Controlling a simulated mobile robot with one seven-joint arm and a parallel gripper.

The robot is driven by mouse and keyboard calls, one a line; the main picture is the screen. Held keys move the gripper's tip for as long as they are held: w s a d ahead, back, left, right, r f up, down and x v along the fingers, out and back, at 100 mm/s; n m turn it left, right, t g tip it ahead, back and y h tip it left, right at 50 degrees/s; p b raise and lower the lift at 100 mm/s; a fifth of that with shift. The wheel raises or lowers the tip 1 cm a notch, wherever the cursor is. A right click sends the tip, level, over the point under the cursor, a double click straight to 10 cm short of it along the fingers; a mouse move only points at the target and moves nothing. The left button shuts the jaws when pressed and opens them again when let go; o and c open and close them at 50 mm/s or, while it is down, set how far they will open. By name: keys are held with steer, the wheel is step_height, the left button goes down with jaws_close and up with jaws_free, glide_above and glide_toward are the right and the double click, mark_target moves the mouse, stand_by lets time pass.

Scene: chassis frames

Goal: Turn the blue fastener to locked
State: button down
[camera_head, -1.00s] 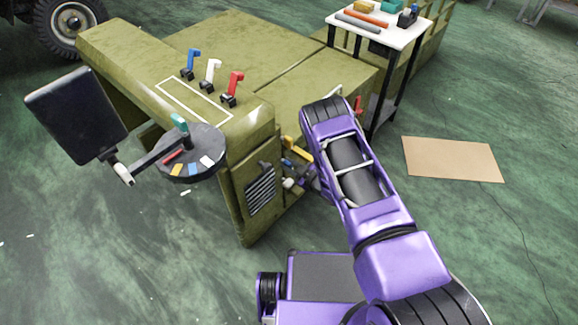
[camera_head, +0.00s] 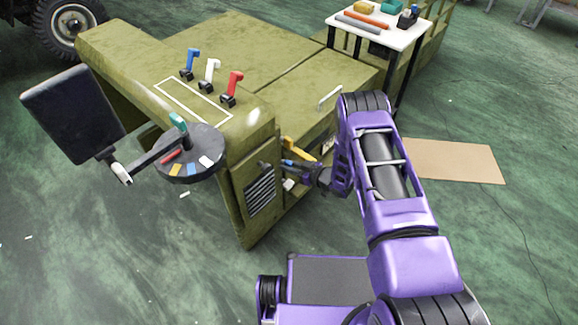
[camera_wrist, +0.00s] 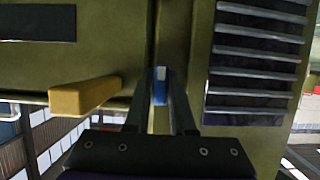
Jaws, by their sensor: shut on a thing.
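The blue fastener (camera_wrist: 160,92) is a small blue piece with a pale upper part, seen between my finger ends in the wrist view. In the head view a bit of blue shows at the side of the olive chassis (camera_head: 240,190), largely hidden by my gripper (camera_head: 290,165). My gripper (camera_wrist: 160,85) reaches in from the right and is shut on the blue fastener. I cannot tell the fastener's angle or any lock marking. A yellow fastener (camera_wrist: 85,97) sticks out to the left in the wrist view; it also shows in the head view (camera_head: 300,150).
A slatted vent (camera_wrist: 255,65) lies right of my fingers. A small white piece (camera_head: 289,184) sits below my gripper. Blue (camera_head: 192,62), white (camera_head: 211,73) and red (camera_head: 233,87) levers stand on the chassis top. A white side table (camera_head: 375,30) stands behind; open floor lies right.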

steer(key=c, duration=0.8)
jaws_free()
steer(key=p+v, duration=0.2)
steer(key=v, duration=1.5)
steer(key=shift+d+r, duration=0.15)
